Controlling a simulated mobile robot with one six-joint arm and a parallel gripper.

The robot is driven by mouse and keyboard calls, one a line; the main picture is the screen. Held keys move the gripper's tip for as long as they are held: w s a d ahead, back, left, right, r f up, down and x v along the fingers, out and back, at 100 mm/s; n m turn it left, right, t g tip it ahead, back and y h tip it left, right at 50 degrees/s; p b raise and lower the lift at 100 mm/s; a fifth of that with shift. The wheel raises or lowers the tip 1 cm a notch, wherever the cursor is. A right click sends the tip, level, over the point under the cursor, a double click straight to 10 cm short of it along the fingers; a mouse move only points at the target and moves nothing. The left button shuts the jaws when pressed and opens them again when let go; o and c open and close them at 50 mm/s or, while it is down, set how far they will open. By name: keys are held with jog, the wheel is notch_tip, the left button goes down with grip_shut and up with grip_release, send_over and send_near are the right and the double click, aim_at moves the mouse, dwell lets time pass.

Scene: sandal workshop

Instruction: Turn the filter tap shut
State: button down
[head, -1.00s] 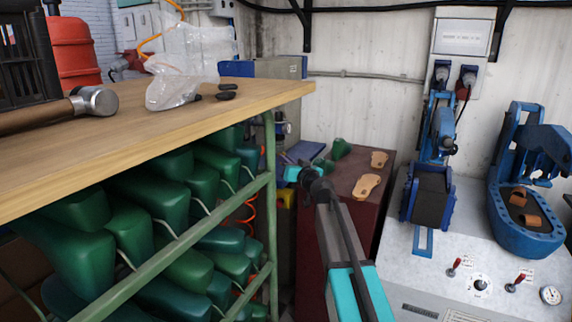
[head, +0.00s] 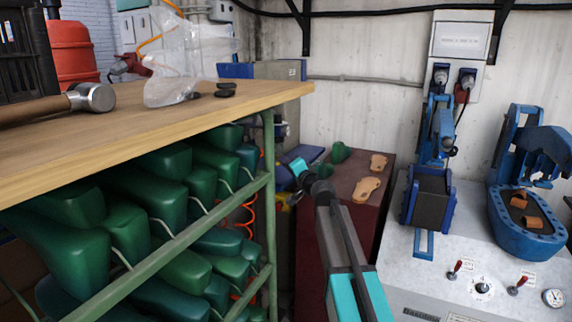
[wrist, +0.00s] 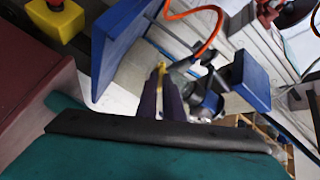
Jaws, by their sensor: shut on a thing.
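My gripper (wrist: 161,78) shows in the wrist view as two dark purple fingers. A grey and dark rounded fitting (wrist: 207,98) sits just right of the fingers. The tap's body and the lever's exact angle to it are hard to make out. In the head view my wrist reaches behind the green rack, and the fingers and tap are too small or hidden to tell.
A blue panel (wrist: 118,48) and a blue block (wrist: 249,80) flank the fingers. An orange hose (wrist: 216,25) curls above. A red button on a yellow box (wrist: 56,18) is at upper left. The wooden bench (head: 240,105) and green rack (head: 268,200) stand close left of my arm.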

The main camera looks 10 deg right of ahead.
jog(key=m+p, duration=0.1)
jog(key=m, duration=0.4)
jog(key=shift+f+m, duration=0.1)
jog(key=shift+m, duration=0.3)
jog(key=shift+d, duration=0.1)
jog(key=c, duration=1.9)
grip_release()
jog(key=shift+s, duration=0.1)
jog(key=v, duration=1.3)
jog(key=shift+s, duration=0.3)
